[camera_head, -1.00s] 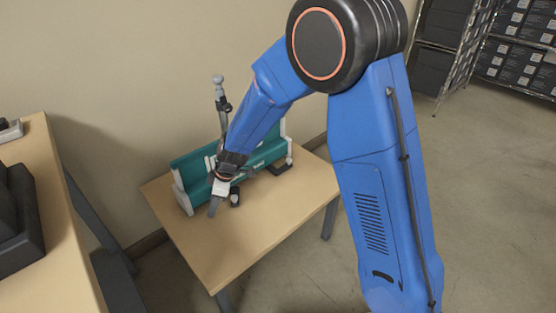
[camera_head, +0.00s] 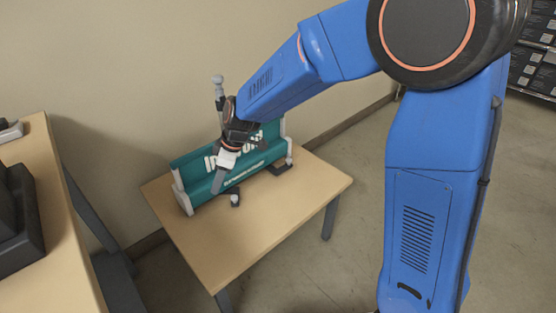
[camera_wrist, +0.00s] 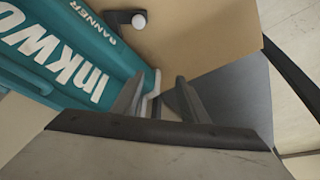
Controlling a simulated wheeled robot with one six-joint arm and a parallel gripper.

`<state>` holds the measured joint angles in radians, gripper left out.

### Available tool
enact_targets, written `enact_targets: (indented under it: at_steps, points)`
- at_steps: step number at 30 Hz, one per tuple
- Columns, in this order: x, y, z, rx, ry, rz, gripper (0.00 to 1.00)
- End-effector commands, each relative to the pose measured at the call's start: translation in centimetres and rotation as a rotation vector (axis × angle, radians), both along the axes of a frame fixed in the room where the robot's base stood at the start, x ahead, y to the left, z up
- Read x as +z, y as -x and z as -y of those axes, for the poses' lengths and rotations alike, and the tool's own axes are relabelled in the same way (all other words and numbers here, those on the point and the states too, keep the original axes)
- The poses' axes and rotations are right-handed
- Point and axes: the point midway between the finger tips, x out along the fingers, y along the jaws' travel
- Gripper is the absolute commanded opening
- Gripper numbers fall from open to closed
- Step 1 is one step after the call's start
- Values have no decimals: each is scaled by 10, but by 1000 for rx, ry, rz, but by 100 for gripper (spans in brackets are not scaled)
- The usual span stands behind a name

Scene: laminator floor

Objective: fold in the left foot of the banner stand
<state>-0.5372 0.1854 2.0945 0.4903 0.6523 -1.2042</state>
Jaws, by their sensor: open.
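The banner stand (camera_head: 232,168) lies on the small wooden table, a teal body with white lettering and pale end caps. It also shows in the wrist view (camera_wrist: 72,62). A short dark bar with a white knob (camera_head: 235,199), likely the left foot, sticks out from its front; it also shows in the wrist view (camera_wrist: 128,18). A flat black piece (camera_head: 280,168), likely the other foot, lies near the right end. My gripper (camera_head: 217,188) is open and empty above the stand's left part. In the wrist view its fingers (camera_wrist: 157,98) appear either side of the left end cap; contact is unclear.
The small table (camera_head: 275,220) is clear at its front and right. A grey-knobbed post (camera_head: 218,90) rises behind the stand, close to the wall. Another wooden table (camera_head: 50,200) with dark equipment (camera_head: 15,215) stands at left. Shelving (camera_head: 535,75) is far right.

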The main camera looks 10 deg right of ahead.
Motion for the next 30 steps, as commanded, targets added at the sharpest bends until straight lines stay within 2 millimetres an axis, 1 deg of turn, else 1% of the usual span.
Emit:
enact_targets:
  at_steps: [1,7,17,30]
  points:
    - [9,0,3,-1,-1,3,40]
    - [39,2,15,-1,-2,3,40]
    - [63,15,61,-120,5,-6,40]
    - [92,40,120,-290,12,-14,40]
